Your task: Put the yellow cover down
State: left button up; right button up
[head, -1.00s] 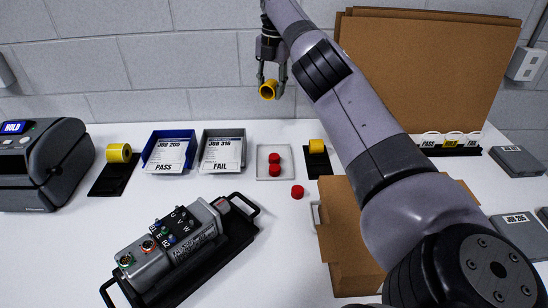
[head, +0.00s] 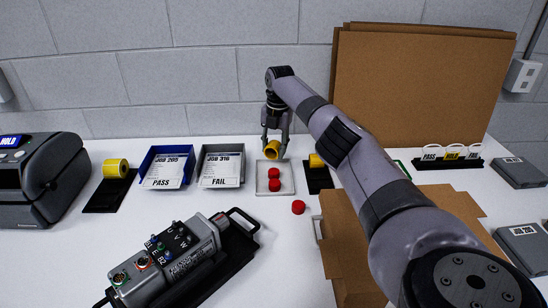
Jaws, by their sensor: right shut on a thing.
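The yellow cover (head: 272,154), a short hollow cylinder, is in my right gripper (head: 275,147), which is shut on it. The gripper points down and holds the cover above the back edge of a small clear tray (head: 288,187). Two red caps (head: 274,179) sit in that tray, just in front of the cover. I cannot tell whether the cover touches the tray. My left gripper is not in view.
A loose red cap (head: 298,207) lies in front of the tray. A yellow roll on a black stand (head: 318,180) is close on the right. The FAIL bin (head: 222,165) and PASS bin (head: 167,166) are left. A grey servo unit (head: 165,262) lies in front. An open cardboard box (head: 345,240) is right.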

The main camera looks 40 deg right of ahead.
aim_at(274, 154)
jog(key=shift+f, duration=2.15)
jog(key=shift+f, duration=0.15)
jog(key=o, duration=1.1)
jog(key=shift+c, duration=0.2)
jog(key=r, duration=1.2)
jog(key=shift+s+d+r+b, duration=0.2)
jog(key=shift+s+b, duration=0.2)
jog(key=shift+f, duration=0.1)
